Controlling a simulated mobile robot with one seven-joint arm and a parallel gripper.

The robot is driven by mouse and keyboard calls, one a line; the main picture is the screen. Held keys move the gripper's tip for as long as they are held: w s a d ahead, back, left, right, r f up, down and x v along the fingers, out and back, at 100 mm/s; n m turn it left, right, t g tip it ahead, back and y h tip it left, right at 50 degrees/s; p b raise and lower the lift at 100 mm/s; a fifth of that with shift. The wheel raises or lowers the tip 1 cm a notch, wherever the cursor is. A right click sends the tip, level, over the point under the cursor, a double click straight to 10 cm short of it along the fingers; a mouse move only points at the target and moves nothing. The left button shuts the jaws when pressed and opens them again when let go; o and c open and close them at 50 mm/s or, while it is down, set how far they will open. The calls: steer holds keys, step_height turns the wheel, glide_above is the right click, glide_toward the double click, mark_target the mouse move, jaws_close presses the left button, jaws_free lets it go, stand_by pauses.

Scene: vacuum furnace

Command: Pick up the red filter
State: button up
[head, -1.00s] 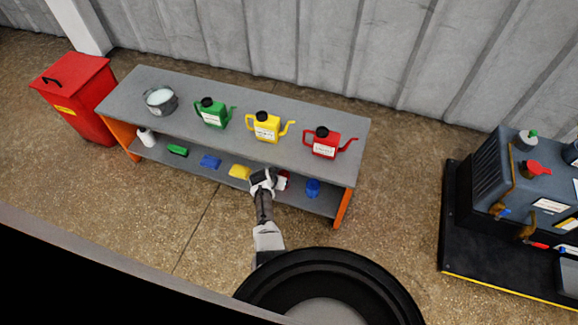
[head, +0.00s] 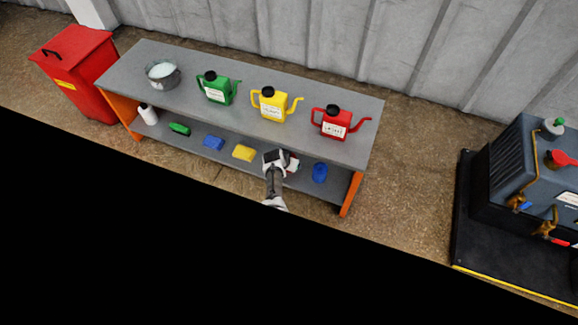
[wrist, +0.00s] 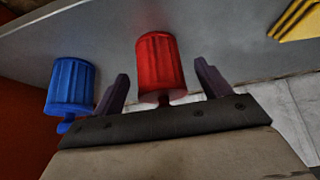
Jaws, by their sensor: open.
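The red filter (wrist: 161,62) is a ribbed red cylinder with a narrow stem, standing on the lower shelf. In the wrist view it sits between the two spread fingers of my gripper (wrist: 160,84), with a visible gap on each side. In the head view my gripper (head: 276,157) is at the lower shelf of the bench and hides most of the filter. A ribbed blue filter (wrist: 70,88) stands just left of the left finger in the wrist view; it also shows right of my gripper in the head view (head: 320,172).
The upper shelf (head: 200,120) overhangs the lower one. It carries a bucket (head: 162,74) and green, yellow and red cans (head: 334,122). An orange end panel (head: 351,194) closes the bench's right end.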

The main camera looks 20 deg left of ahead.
steer(key=shift+w+f, duration=0.3)
steer(key=shift+f, duration=0.2)
steer(key=shift+r, duration=0.1)
steer(key=c, duration=1.1)
